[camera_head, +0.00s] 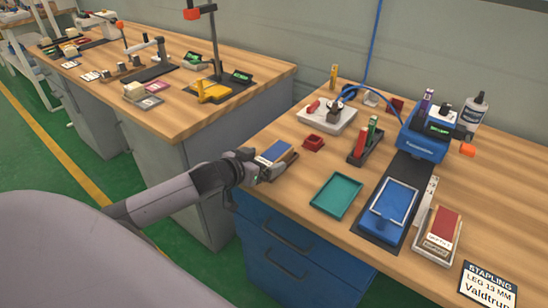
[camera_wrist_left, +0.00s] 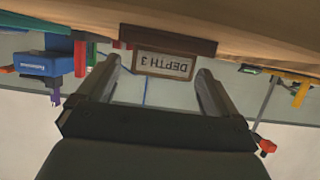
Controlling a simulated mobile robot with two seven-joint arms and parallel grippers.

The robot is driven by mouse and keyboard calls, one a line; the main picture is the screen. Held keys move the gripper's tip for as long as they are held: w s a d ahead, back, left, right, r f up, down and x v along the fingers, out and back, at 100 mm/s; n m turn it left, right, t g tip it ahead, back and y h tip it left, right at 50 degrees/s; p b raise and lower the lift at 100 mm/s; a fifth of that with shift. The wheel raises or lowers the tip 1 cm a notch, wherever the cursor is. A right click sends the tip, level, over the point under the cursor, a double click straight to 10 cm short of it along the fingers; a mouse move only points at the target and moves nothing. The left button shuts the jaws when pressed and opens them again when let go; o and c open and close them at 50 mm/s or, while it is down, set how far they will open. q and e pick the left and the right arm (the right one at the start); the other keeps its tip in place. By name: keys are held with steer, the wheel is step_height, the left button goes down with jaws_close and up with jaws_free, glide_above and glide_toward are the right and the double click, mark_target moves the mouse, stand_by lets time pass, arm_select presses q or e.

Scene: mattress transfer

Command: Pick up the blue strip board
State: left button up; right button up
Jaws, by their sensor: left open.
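My left gripper (camera_head: 270,170) is at that edge, right against the near side of the block in the picture. In the left wrist view the block's face (camera_wrist_left: 163,66) carries an upside-down label, DEPTH 3. The open fingers of my left gripper (camera_wrist_left: 158,72) stand on either side of that face. I cannot tell whether they touch it. The blue top is not visible in the wrist view. My right gripper is not in view.
On the right bench stand a green tray (camera_head: 337,195), a small red block (camera_head: 313,143), a blue framed plate (camera_head: 394,204) on a dark mat and a blue machine (camera_head: 425,135). The second bench (camera_head: 165,115) is to the left, beyond a gap.

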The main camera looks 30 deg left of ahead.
arm_select(q)
steer(key=c, duration=1)
steer(key=shift+c, duration=0.6)
steer(key=shift+r, duration=0.1)
